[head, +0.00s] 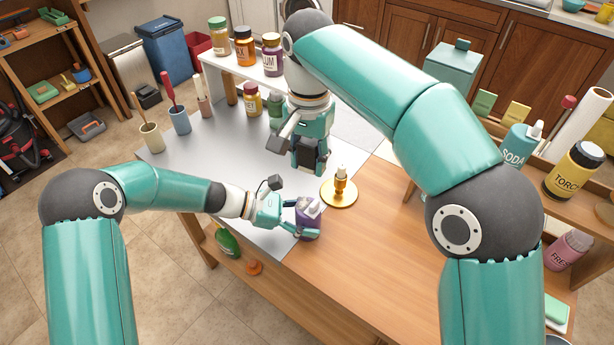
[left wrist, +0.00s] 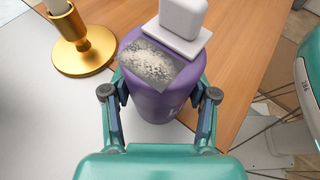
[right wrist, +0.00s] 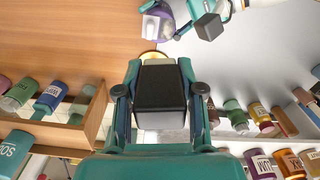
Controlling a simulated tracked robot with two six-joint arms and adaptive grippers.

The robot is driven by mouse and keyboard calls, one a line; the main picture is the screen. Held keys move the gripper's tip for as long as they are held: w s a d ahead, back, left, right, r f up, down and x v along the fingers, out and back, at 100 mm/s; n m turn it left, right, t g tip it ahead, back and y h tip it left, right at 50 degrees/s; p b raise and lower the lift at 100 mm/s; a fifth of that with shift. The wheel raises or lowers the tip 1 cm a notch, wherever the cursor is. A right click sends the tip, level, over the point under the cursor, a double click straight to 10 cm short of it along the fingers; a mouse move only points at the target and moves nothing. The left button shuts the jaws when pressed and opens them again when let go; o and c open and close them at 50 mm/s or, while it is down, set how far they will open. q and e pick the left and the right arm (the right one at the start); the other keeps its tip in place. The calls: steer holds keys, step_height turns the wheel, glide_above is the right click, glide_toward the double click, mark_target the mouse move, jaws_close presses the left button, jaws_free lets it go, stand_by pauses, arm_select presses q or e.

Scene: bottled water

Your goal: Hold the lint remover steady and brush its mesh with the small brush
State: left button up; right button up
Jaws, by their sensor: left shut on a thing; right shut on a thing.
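The purple lint remover (head: 309,224) stands at the table's front, held by my left gripper (head: 303,216), whose fingers close around its body. In the left wrist view the lint remover (left wrist: 155,100) has a grey mesh (left wrist: 148,63) on top, with pale fluff on it, beside a white block-like part (left wrist: 182,20). My right gripper (head: 311,168) points down above the table, behind the lint remover and apart from it. In the right wrist view it is shut on the small brush (right wrist: 163,88), a black block with a paler lower end.
A gold candlestick (head: 340,190) stands close to the lint remover and right gripper. Several jars (head: 245,46) line a white shelf at the back left. Cups with handled tools (head: 180,122) stand at the table's left. Wood to the right is clear.

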mark_target(307, 200)
steer(key=n, duration=0.5)
steer(key=shift+w+a+f, duration=0.3)
steer(key=shift+w+f, duration=0.05)
steer(key=n, duration=0.2)
steer(key=f+n, duration=0.1)
steer(key=n, duration=0.1)
steer(key=shift+w+a+f, duration=0.1)
steer(key=shift+w+a, duration=0.05)
steer(key=shift+w, duration=0.05)
steer(key=f+n, duration=0.2)
steer(key=n, duration=0.1)
steer(key=f+n, duration=0.1)
steer(key=f, duration=0.1)
steer(key=shift+w+n, duration=0.25)
steer(key=shift+n, duration=0.15)
steer(key=shift+d+f, duration=0.35)
steer(key=shift+f, duration=1.6)
steer(key=shift+f, duration=0.95)
steer(key=shift+r, duration=0.15)
steer(key=shift+s+a, duration=0.9)
steer(key=shift+s, duration=0.3)
